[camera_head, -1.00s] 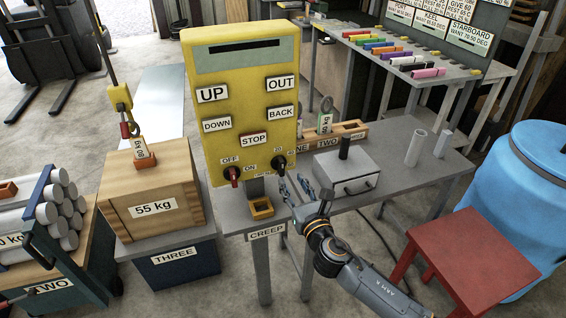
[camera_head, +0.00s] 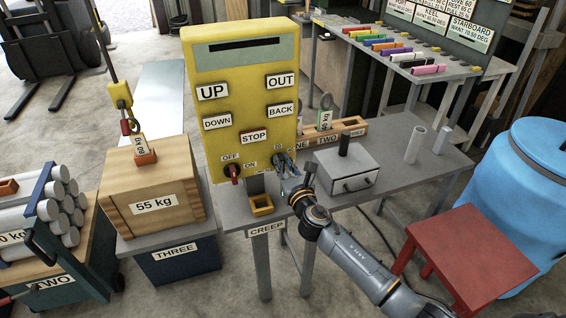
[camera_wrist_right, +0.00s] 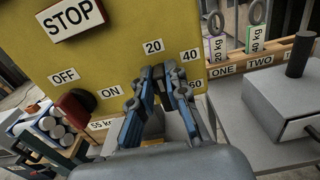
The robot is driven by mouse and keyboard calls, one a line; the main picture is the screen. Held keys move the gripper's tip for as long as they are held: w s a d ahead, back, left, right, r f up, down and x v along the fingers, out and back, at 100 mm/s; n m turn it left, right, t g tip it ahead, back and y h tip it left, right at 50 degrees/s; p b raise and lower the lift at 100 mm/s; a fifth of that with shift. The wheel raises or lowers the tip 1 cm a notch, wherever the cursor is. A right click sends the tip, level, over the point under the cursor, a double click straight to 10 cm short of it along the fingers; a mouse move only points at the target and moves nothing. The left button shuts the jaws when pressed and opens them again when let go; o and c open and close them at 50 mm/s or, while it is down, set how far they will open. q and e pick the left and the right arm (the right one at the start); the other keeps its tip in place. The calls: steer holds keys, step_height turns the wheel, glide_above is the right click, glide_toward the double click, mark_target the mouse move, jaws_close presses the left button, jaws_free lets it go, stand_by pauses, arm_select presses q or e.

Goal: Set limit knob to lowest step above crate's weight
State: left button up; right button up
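The yellow control box (camera_head: 240,110) stands on the grey bench. Its limit dial has labels 20, 40 and 60, which show in the right wrist view. The black limit knob is hidden behind my right gripper (camera_head: 284,164). In the right wrist view the blue fingertips (camera_wrist_right: 164,74) are at the dial, just below the 20 and left of the 40, with a narrow gap between them. I cannot tell whether they grip the knob. The wooden crate (camera_head: 150,178) is marked 55 kg and rests on the blue stand THREE (camera_head: 176,262). My left gripper is not in view.
A red OFF/ON knob (camera_head: 233,172) is left of the dial. A grey box with a black post (camera_head: 346,168) stands right. A yellow hoist hook (camera_head: 120,95) hangs above the crate. A red stool (camera_head: 472,250) is lower right.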

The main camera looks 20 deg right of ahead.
jaws_close()
steer(key=f+m+b, duration=0.1)
steer(key=m, duration=0.7)
steer(key=d+f+m+b, duration=0.1)
steer(key=m+b, duration=0.1)
steer(key=m, duration=0.5)
steer(key=d+f+m+b, duration=0.1)
steer(key=m, duration=0.7)
steer(key=shift+f+m+b, duration=0.1)
steer(key=shift+m+b, duration=0.2)
steer(key=shift+b, duration=0.05)
stand_by(0.4)
steer(key=o, duration=0.7)
jaws_free()
steer(key=shift+o, duration=0.2)
